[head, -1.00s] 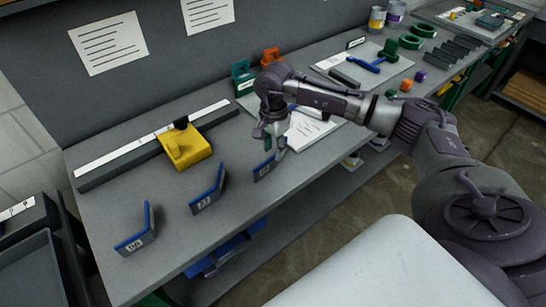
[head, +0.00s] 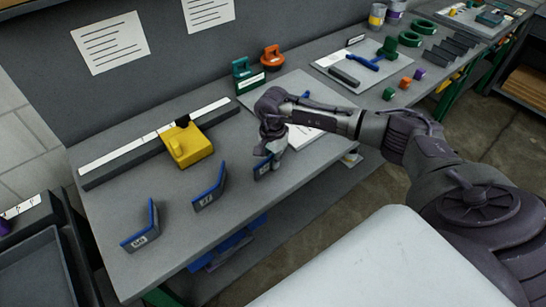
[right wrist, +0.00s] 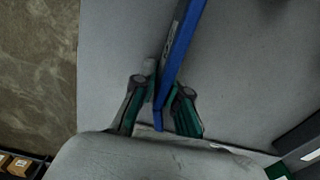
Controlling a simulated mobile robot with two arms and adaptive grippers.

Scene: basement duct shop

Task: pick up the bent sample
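Three bent blue samples with pale number labels stand near the bench's front edge. One is at the left (head: 141,229), one is in the middle (head: 209,190), and the third (head: 262,168) is at my right gripper. My right gripper (head: 270,158) is down at the third sample and partly hides it. In the right wrist view this sample (right wrist: 184,42) runs as a blue strip between the two green-and-grey fingers of the gripper (right wrist: 166,92). The fingers are close on both sides; whether they press on it is unclear. My left gripper is not in view.
A yellow block (head: 187,146) sits by a long dark bar with a white scale (head: 150,137) behind the samples. White paper (head: 302,136) lies right of my gripper. Green and orange tools (head: 270,57) stand at the back. The bench between the samples is clear.

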